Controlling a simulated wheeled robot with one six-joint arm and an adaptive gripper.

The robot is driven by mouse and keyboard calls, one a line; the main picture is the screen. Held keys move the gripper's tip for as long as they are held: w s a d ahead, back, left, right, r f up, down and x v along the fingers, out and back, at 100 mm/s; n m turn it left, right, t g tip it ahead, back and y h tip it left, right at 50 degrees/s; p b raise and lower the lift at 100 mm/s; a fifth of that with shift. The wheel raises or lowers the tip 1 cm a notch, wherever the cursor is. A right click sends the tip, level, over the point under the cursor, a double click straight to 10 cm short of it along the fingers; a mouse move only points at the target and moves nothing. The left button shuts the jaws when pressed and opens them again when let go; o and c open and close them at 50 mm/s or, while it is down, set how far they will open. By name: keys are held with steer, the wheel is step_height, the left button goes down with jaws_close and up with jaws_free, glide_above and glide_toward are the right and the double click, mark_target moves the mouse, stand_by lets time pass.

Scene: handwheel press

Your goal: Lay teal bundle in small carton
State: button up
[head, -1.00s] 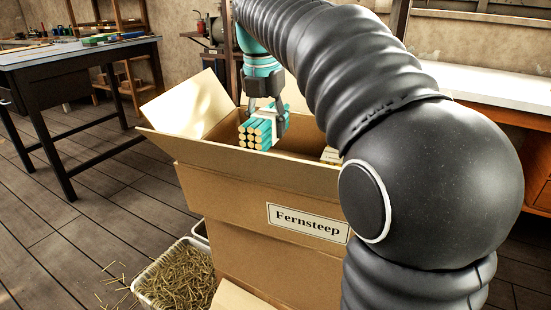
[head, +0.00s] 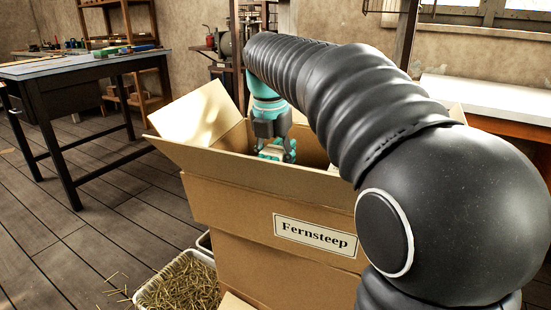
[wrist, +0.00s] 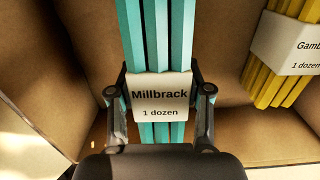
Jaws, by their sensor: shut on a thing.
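The teal bundle (wrist: 155,40) is a set of teal sticks in a white band (wrist: 161,96) reading "Millbrack, 1 dozen". My gripper (wrist: 160,105) is shut on it across the band, with one finger on each side. In the head view my gripper (head: 276,146) reaches down inside the open carton (head: 250,205) labelled "Fernsteep", and only the top of the bundle shows above the near wall. A yellow bundle (wrist: 278,62) in a white band lies in the carton to the right of the teal one. The near wall hides the carton's floor in the head view.
The carton's left flap (head: 200,112) stands open. A white bin (head: 178,284) of brass-coloured pieces sits at the carton's lower left, with some spilled on the floor. A dark workbench (head: 75,78) stands at the left and a white-topped bench (head: 490,105) at the right.

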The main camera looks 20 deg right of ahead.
mark_target(271, 153)
steer(key=shift+f, duration=0.4)
steer(key=o, duration=1.3)
steer(key=shift+r, duration=0.15)
steer(key=r+p, duration=0.1)
steer(key=r, duration=0.3)
steer(key=s+r+p, duration=0.1)
steer(key=r, duration=0.3)
steer(key=a+r, duration=0.1)
steer(key=r, duration=0.3)
steer(key=shift+s+a+r+p, duration=0.1)
steer(key=shift+s+r+p, duration=0.1)
steer(key=shift+r+p, duration=0.2)
